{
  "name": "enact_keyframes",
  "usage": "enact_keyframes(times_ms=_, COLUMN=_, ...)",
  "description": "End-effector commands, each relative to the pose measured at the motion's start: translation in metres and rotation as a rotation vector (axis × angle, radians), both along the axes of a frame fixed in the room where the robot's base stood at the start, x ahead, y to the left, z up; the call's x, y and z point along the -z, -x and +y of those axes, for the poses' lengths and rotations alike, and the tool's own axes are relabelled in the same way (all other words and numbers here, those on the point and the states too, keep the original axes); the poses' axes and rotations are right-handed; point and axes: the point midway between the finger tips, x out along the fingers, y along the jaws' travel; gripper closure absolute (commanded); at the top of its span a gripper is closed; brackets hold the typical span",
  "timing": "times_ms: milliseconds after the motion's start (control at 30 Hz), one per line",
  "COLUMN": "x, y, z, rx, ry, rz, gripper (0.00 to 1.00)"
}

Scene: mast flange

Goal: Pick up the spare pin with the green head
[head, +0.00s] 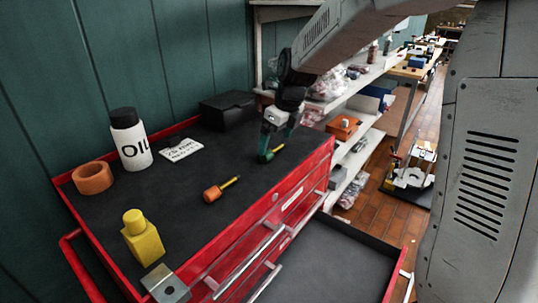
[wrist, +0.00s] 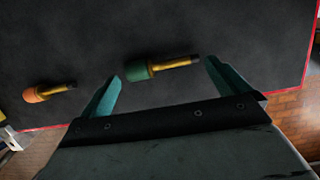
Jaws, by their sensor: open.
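The spare pin with the green head (head: 267,156) lies on its side on the dark top of the red tool cabinet, near its right end. In the wrist view the green-headed pin (wrist: 160,67) lies crosswise just beyond my fingertips, its brass shank pointing right. My gripper (head: 271,150) is right at the pin in the head view and partly hides it. In the wrist view my gripper (wrist: 162,70) is open, with one teal finger towards each end of the pin and nothing held. I cannot tell the exact height of the fingertips above the top.
An orange-headed pin (head: 221,190) lies nearer, to the left. A yellow bottle (head: 143,240), an orange ring (head: 93,177), a white oil bottle (head: 131,140), a label card (head: 181,150) and a black box (head: 228,109) stand around. An open drawer (head: 330,262) juts out in front.

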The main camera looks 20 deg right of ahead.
Motion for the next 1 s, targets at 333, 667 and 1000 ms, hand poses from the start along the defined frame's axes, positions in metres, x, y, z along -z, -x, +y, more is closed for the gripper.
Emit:
enact_keyframes(times_ms=333, x=0.031, y=-0.007, z=0.004, rx=0.0, ry=0.0, rz=0.0, gripper=0.0)
enact_keyframes(times_ms=667, x=0.03, y=-0.007, z=0.004, rx=-0.001, ry=0.0, rz=0.0, gripper=0.3)
enact_keyframes(times_ms=1000, x=0.025, y=-0.007, z=0.004, rx=-0.002, ry=0.0, rz=-0.001, gripper=0.3)
